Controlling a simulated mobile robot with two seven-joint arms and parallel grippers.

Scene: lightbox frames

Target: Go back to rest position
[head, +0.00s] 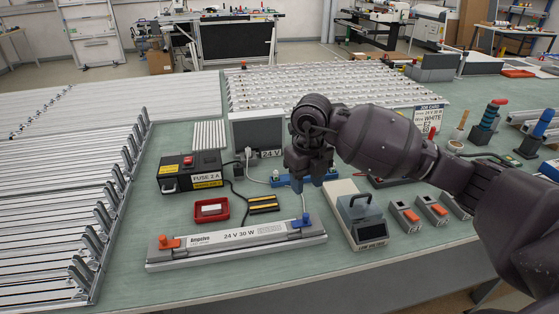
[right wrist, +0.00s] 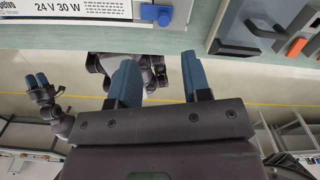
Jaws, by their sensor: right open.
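A grey device with a handle (head: 361,222) and orange-topped blocks (head: 404,216) lie right of the frame. A red tray (head: 211,210), a black fuse box (head: 190,172) and a grey 24 V box (head: 257,130) stand behind it. Long metal profiles (head: 60,200) fill the left.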

